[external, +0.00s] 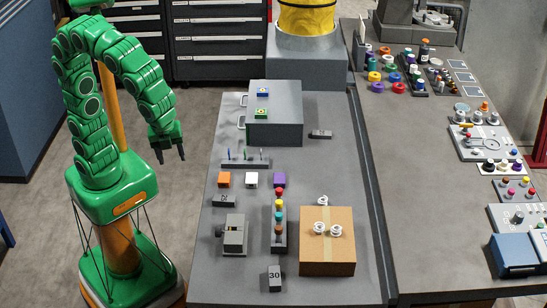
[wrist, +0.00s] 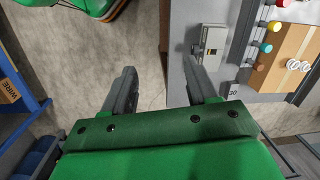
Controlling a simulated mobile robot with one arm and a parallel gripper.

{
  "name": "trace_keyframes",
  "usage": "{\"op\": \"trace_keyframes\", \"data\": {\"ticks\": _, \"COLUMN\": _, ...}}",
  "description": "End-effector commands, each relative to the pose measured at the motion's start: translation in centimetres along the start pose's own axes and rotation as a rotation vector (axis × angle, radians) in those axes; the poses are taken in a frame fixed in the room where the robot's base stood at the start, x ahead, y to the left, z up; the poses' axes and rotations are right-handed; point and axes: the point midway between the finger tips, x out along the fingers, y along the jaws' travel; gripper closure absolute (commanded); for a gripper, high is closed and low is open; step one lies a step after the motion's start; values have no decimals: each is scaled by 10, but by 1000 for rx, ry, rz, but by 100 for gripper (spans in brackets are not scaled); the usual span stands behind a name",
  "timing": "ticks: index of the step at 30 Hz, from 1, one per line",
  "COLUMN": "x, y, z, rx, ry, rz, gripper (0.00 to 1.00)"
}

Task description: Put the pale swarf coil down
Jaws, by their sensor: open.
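Two pale swarf coils lie side by side on top of a cardboard box (external: 340,252): a left coil (external: 320,228) and a right coil (external: 336,230). A third pale coil (external: 323,201) shows at the box's back edge; I cannot tell whether it rests on the box or behind it. In the wrist view the coil pair (wrist: 300,66) is at the right edge. My gripper (external: 169,158) is open and empty, above the floor left of the bench, well away from the coils. It also shows in the wrist view (wrist: 160,72) with its fingers wide apart.
The grey bench (external: 215,268) carries a small vise (external: 233,234), a row of coloured knobs (external: 279,220), coloured cubes (external: 224,180), a block marked 30 (external: 275,278) and a grey case (external: 274,112). Bare bench lies along its front and right side. A second bench (external: 405,200) stands right.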

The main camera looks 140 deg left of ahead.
Motion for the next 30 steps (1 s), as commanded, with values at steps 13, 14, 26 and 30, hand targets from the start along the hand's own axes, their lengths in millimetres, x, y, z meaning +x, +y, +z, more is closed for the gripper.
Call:
{"op": "trace_keyframes", "data": {"ticks": 13, "x": 24, "y": 124, "z": 75, "rx": -328, "ry": -23, "rz": 96, "gripper": 42}}
{"op": "trace_keyframes", "data": {"ticks": 14, "x": 28, "y": 132, "z": 81, "rx": -349, "ry": -28, "rz": 103, "gripper": 42}}
{"op": "trace_keyframes", "data": {"ticks": 26, "x": 57, "y": 211, "z": 136, "rx": -558, "ry": -71, "rz": 159, "gripper": 42}}
{"op": "trace_keyframes", "data": {"ticks": 30, "x": 60, "y": 217, "z": 141, "rx": -579, "ry": -75, "rz": 162, "gripper": 42}}
